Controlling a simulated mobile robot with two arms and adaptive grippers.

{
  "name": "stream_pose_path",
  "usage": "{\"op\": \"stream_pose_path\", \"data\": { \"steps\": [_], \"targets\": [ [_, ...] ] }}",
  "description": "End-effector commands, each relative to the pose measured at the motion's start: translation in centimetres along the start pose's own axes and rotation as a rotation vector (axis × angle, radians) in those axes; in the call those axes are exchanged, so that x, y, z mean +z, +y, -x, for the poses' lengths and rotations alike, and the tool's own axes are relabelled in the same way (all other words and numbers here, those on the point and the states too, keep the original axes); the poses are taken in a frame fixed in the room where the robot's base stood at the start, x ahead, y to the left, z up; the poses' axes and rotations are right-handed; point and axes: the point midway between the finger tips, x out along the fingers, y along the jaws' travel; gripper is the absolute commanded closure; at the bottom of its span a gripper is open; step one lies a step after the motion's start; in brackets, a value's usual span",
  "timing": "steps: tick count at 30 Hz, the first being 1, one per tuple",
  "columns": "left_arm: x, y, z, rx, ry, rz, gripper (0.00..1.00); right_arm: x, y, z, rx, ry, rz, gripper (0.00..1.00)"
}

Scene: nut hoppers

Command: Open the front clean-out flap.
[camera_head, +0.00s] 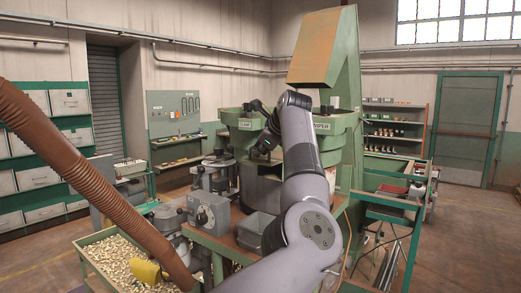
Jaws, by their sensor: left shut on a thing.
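Green hoppers (241,121) stand on the machine in the middle, with lettered plates on their fronts. My left arm rises from the bottom and bends over at the top in front of them. My left gripper (263,152) is small and dark and points down and left at the hopper front. It is shut on a small part there. The fingers hide that part, and I cannot make out the clean-out flap's outline or how far it stands open. My right gripper is not in view.
A grey control box (208,214) and a grey bin (254,231) sit on the machine table below. A brown ribbed hose (85,180) crosses the left foreground above a tray of nuts (117,257). Shelves (393,128) stand behind right. The floor at right is clear.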

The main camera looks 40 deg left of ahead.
Motion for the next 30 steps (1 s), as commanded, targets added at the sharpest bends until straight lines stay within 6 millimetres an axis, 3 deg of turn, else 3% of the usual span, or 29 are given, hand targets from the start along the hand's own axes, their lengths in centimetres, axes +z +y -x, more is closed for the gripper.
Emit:
{"op": "stream_pose_path", "data": {
  "steps": [7,8,11,21,26,30],
  "targets": [
    [0.0,0.1,-0.1,0.002,-0.001,0.003,1.00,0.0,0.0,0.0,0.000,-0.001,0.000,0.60],
    [0.0,0.1,-0.1,0.002,0.000,0.003,0.91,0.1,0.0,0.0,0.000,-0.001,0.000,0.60],
    [0.0,0.1,-0.1,0.001,0.000,0.003,0.84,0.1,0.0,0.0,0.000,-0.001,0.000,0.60],
    [0.0,0.0,0.2,0.000,0.000,0.002,0.84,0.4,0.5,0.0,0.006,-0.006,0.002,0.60],
    [0.0,-0.1,2.2,-0.003,0.000,0.003,0.84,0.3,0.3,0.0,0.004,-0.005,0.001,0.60],
    [0.0,-0.1,5.2,-0.004,0.001,0.003,0.84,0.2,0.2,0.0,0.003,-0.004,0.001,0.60]
  ]
}}
